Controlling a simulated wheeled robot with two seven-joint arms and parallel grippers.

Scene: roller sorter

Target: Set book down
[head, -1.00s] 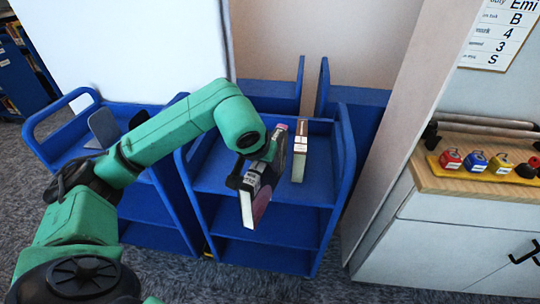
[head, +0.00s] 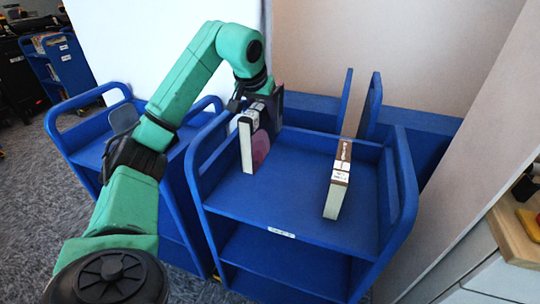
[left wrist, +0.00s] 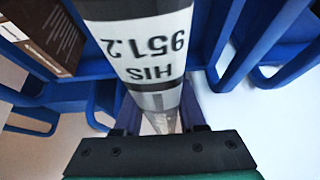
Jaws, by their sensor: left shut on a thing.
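My left gripper (head: 254,100) is shut on a book (head: 246,147) and holds it upright over the left part of the blue cart's top shelf (head: 290,165). The book shows pale page edges and a pinkish round patch on its side. In the left wrist view its spine label (left wrist: 145,45) reads "HIS 951.2", with the fingers (left wrist: 165,120) around the spine. I cannot tell whether its lower edge touches the shelf. My right gripper is not in view.
A brown-spined book (head: 338,180) stands on the right part of the same shelf. Bare shelf lies between the two books. The cart has raised side rails (head: 404,190). Another blue cart (head: 90,150) stands to the left, and a wooden-topped counter (head: 515,235) to the right.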

